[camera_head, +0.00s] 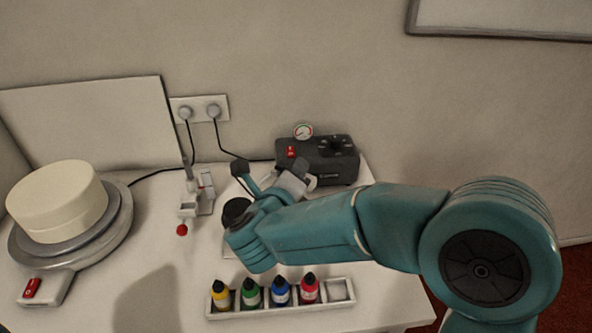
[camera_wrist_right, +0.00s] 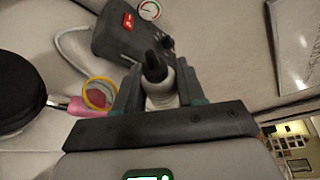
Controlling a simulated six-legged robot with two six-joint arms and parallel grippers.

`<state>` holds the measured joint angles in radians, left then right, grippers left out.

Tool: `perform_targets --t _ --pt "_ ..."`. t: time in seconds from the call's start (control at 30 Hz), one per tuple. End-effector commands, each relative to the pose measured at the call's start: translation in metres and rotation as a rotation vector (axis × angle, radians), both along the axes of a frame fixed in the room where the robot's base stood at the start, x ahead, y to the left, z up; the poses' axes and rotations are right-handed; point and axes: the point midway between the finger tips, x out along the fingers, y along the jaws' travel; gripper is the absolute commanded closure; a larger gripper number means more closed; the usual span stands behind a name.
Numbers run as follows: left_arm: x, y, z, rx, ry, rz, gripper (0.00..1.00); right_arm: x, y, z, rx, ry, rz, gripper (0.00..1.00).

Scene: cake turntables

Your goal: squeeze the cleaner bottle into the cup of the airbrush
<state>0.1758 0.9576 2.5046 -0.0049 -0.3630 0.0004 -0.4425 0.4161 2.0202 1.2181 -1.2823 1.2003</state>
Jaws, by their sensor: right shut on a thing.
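My right gripper (camera_wrist_right: 158,92) is shut on the cleaner bottle (camera_wrist_right: 160,92), a pale bottle with a black nozzle, in the right wrist view. The nozzle points up in that picture, toward the compressor. A pink part (camera_wrist_right: 80,106) with a yellow-rimmed ring (camera_wrist_right: 100,92), which looks like the airbrush and its cup, lies left of the jaws. The bottle is apart from the ring in that picture; the depth between them is unclear. In the head view my right arm hides most of the airbrush area. My left gripper is not in view.
The dark compressor (camera_head: 332,160) stands by the wall. A tray (camera_head: 264,312) of colour bottles lies in front of my arm. A cake (camera_head: 57,200) on a turntable (camera_head: 118,236) stands at left. A small device with a red knob (camera_head: 182,230) stands between.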

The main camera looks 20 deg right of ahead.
Motion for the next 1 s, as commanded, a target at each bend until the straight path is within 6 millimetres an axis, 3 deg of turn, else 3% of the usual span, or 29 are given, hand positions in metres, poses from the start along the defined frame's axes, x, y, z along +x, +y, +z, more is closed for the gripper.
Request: perform_targets --t 0.83,0.9,1.0 --pt "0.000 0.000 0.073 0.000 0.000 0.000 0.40 -0.004 -0.009 -0.005 -0.615 0.204 0.003 0.74" --pt "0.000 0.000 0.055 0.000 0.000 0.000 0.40 -0.003 -0.007 -0.012 -0.716 0.233 0.001 0.75" --pt "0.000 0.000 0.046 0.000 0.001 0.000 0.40 -0.002 -0.005 -0.009 -0.858 0.279 0.001 0.75"
